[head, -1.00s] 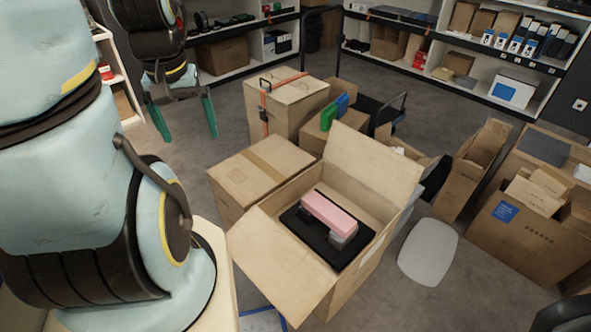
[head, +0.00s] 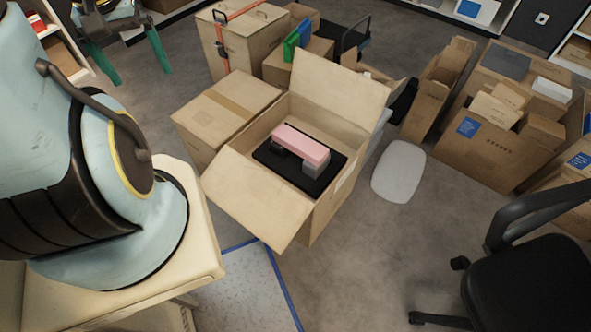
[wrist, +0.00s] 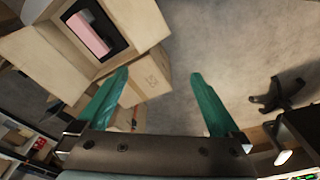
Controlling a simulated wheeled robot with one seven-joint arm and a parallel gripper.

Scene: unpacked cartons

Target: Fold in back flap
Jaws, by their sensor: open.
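An open brown carton (head: 325,208) stands on the floor in the middle of the head view. Its back flap (head: 340,84) stands up, leaning outward. Its front flap (head: 250,200) hangs outward at lower left. A pink block-like item (head: 300,145) on a black insert (head: 325,175) lies inside. My gripper (head: 143,75), with green fingers, is at the upper left of the head view, apart from the carton. In the wrist view my gripper (wrist: 160,75) is open with nothing between the fingers. The carton with the pink item (wrist: 88,33) shows there at upper left.
A closed carton (head: 225,115) stands close beside the open one at left. A strapped carton (head: 235,40) stands behind. More cartons (head: 490,140) are at right, with an office chair (head: 525,275) at lower right. Grey floor (head: 370,250) is clear in front.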

